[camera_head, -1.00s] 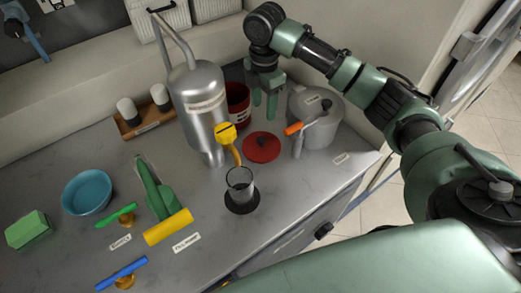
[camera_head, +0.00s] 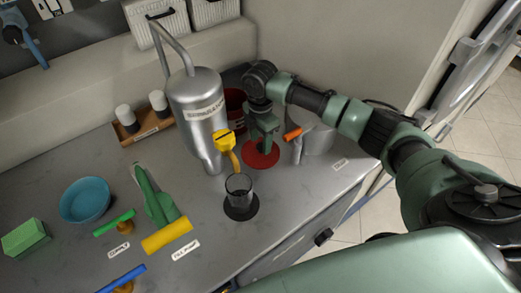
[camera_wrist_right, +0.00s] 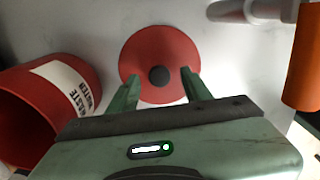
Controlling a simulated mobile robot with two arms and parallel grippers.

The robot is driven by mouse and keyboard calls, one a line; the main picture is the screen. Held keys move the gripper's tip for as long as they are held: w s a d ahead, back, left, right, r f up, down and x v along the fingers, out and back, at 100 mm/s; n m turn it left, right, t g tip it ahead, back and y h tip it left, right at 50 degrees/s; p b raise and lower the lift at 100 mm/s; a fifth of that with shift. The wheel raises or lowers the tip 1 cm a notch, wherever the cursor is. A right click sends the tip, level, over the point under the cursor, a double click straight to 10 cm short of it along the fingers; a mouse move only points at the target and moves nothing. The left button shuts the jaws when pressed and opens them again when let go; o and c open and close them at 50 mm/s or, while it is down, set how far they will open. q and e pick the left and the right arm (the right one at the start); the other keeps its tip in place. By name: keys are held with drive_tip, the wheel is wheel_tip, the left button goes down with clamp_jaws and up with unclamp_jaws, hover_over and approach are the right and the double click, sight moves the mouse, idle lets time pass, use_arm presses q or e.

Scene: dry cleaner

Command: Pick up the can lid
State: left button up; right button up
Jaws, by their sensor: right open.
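The can lid (camera_head: 250,158) is a flat red disc lying on the grey counter. In the right wrist view the lid (camera_wrist_right: 160,50) shows a dark round knob (camera_wrist_right: 159,75) at its middle. My right gripper (camera_head: 264,146) is over the lid, pointing down. In the right wrist view the open fingers (camera_wrist_right: 160,90) stand on either side of the knob, apart from it, with nothing held between them. How high the fingertips are above the lid is hard to tell. My left gripper is not in view.
A red can labelled for waste (camera_wrist_right: 84,88) stands open beside the lid. A steel dispenser (camera_head: 200,105) with a yellow handle (camera_head: 224,140) is at the left, a grey drum (camera_head: 320,138) with an orange handle (camera_head: 293,135) at the right. A glass (camera_head: 239,188) stands in front.

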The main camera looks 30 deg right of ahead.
wheel_tip(320, 180, down, 2)
drive_tip(key=shift+c, duration=0.3)
clamp_jaws()
drive_tip(key=shift+r, duration=0.1)
